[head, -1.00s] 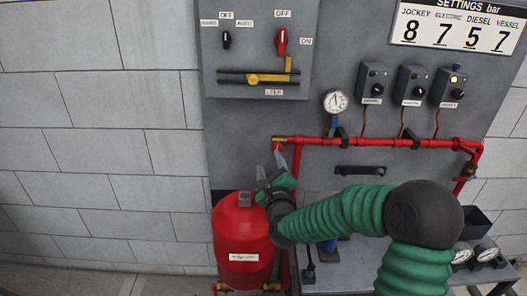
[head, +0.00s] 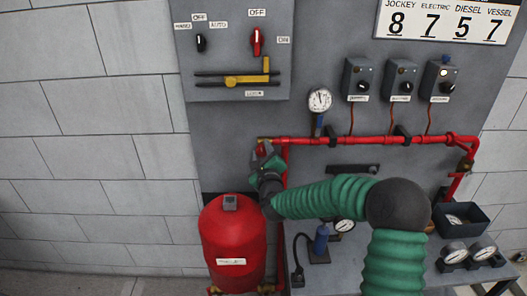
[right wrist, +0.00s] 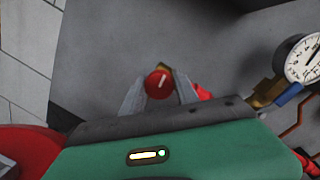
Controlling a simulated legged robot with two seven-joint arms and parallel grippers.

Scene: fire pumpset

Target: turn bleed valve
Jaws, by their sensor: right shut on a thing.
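The bleed valve's round red knob with a white mark (right wrist: 158,84) sits between the two grey fingers of my right gripper in the right wrist view. The fingers are closed on it from both sides. In the head view my right gripper (head: 263,152) is at the left end of the red pipe (head: 350,140), and its fingers largely hide the knob. The brass fitting behind the knob shows only in part. My left gripper is not in view.
A red tank (head: 218,240) stands below my right gripper. A pressure gauge (head: 320,100) rises from the pipe to the right. A grey panel with a red switch (head: 257,41) hangs above. A bench with loose gauges (head: 454,252) and a dark tray (head: 462,232) is at right.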

